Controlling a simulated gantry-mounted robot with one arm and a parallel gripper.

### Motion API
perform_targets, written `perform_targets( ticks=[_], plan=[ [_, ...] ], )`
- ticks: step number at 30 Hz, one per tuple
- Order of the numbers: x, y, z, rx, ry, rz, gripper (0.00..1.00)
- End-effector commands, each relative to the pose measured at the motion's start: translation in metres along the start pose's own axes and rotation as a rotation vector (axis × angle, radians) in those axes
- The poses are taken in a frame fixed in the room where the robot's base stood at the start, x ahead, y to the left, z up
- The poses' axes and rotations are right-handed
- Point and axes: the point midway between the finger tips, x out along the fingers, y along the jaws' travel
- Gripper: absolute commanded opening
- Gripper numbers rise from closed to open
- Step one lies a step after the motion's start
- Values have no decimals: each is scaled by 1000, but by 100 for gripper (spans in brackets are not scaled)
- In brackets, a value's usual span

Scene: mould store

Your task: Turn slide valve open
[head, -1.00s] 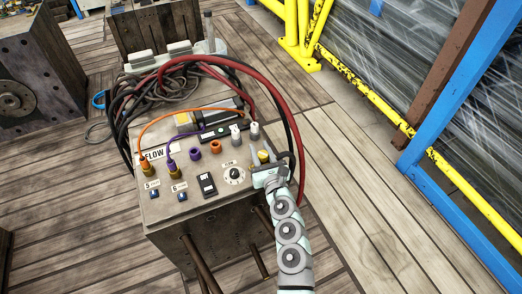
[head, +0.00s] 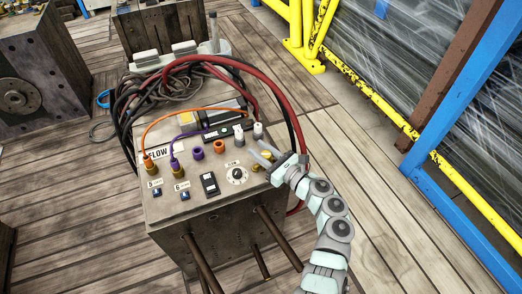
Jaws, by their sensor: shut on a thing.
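The control box (head: 220,196) stands on the wooden floor with its panel facing up and towards me. A small yellow, brass-like part (head: 256,167) sits at the panel's right edge and looks like the slide valve. My gripper (head: 260,153) reaches over this corner from the lower right, with its pale fingers pointing left. It is shut on the slide valve; the fingers and wrist hide much of it, so its setting is unclear. A round black dial (head: 236,174) and a dark switch (head: 209,184) lie left of it.
Orange (head: 190,115) and purple (head: 173,146) leads plug into the panel. Thick red and black hoses (head: 265,82) arch behind, close to my gripper. White-topped plugs (head: 258,130) stand just beyond the fingers. Open floor (head: 395,222) lies right; yellow rails (head: 365,88) stand beyond.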

Motion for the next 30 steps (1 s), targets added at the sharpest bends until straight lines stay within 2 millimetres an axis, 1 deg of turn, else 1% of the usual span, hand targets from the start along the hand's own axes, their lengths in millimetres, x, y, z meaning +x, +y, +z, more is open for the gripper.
perform_targets(
  ticks=[1,4,7,15,22,30],
  plan=[
    [1,-2,5,-1,-6,17,0],
    [1,-2,5,-3,-6,56,0],
    [0,-2,2,2,-4,90,0],
    [-2,-10,-4,18,-12,147,0],
    [-2,-3,-4,18,-8,208,0],
    [-3,5,2,4,-7,256,0]
  ],
)
